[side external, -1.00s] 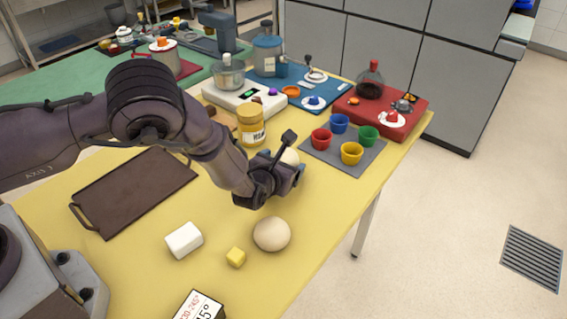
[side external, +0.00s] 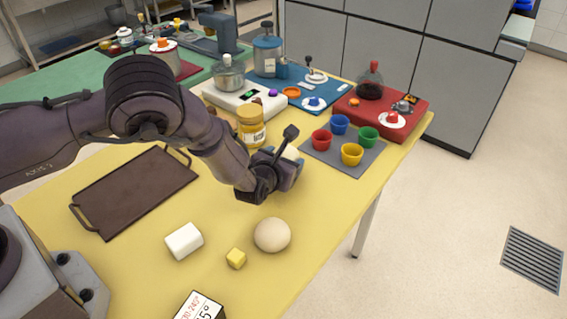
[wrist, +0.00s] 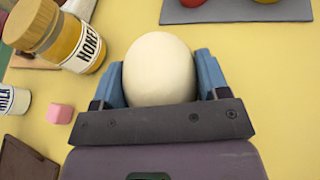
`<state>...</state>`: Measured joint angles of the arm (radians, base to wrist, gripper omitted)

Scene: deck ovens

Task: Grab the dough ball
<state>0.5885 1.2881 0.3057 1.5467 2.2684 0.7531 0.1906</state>
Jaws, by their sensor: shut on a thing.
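A beige dough ball (side external: 272,235) rests on the yellow table in the side view, nearer the camera than my gripper and apart from it. My gripper (side external: 288,165) is low over the table. In the wrist view, my gripper (wrist: 160,78) has its blue fingers shut on both sides of a smooth, cream, egg-shaped thing (wrist: 158,62). In the side view that thing is mostly hidden behind the gripper. I cannot tell whether it touches the table.
A honey jar (side external: 251,127) stands behind my gripper. A grey mat (side external: 331,156) with several coloured cups lies to the right. A white block (side external: 184,241) and yellow cube (side external: 236,258) lie left of the dough ball. A dark tray (side external: 132,193) lies at left.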

